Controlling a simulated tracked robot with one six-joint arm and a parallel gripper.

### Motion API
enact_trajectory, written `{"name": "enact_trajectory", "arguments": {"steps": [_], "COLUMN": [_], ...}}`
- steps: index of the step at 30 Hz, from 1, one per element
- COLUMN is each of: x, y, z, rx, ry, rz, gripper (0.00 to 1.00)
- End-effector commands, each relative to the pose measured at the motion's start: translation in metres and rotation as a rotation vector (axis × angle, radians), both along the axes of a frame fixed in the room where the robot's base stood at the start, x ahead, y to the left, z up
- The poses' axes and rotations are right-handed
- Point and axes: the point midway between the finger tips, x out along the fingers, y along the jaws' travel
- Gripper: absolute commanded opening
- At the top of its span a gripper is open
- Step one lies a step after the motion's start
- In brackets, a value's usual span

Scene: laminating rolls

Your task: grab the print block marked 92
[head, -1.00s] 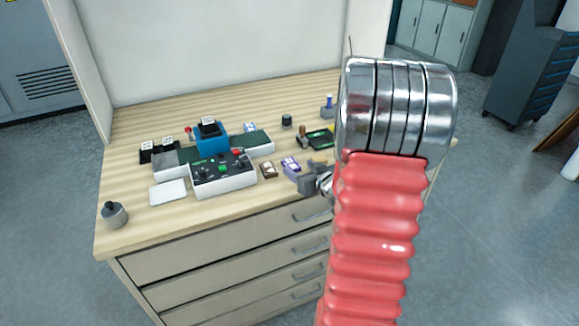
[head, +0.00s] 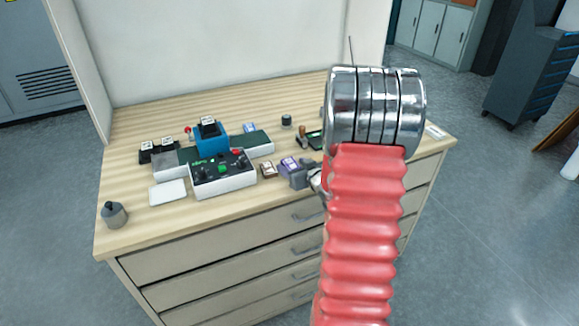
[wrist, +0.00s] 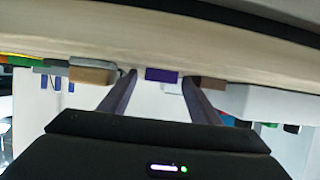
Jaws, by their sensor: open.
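Several small blocks with printed tops are on the bench, but their marks are too small to read, so I cannot tell which is 92. A purple block (head: 289,163) lies near the front edge, with a brown block (head: 268,169) left of it. My gripper (head: 301,177) is low at the front edge, just in front of the purple block. In the wrist view, which looks upside down, my open gripper (wrist: 158,79) has its fingers either side of the purple block (wrist: 161,74). Contact cannot be told.
A control box (head: 222,175) with knobs stands left of the brown block. Behind it is a blue press (head: 212,144) carrying a white-topped block. A white pad (head: 168,192) and a grey weight (head: 114,214) lie left. My arm hides the bench's right part.

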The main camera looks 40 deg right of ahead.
Motion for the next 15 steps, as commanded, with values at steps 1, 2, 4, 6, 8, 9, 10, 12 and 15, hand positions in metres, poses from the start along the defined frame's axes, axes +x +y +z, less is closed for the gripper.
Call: {"name": "enact_trajectory", "arguments": {"steps": [1, 2, 4, 6, 8, 9, 10, 12, 15], "x": [0.0000, -0.0001, -0.0001, -0.0001, -0.0002, -0.0002, -0.0001, -0.0001, -0.0001], "y": [0.0002, 0.0002, 0.0002, 0.0003, 0.0004, 0.0004, 0.0004, 0.0004, 0.0004], "z": [-0.0002, -0.0001, -0.0001, -0.0001, -0.0001, -0.0001, 0.0000, 0.0000, 0.0000], "rx": [0.000, 0.000, 0.000, 0.000, 0.000, 0.000, 0.000, 0.001, 0.001], "ry": [0.001, 0.001, 0.001, 0.001, 0.001, 0.001, 0.001, 0.001, 0.001], "rz": [0.000, 0.000, 0.000, 0.000, 0.000, 0.000, 0.000, 0.001, 0.001], "gripper": [0.57, 0.57, 0.57, 0.57, 0.57, 0.57, 0.57, 0.56, 0.49]}}
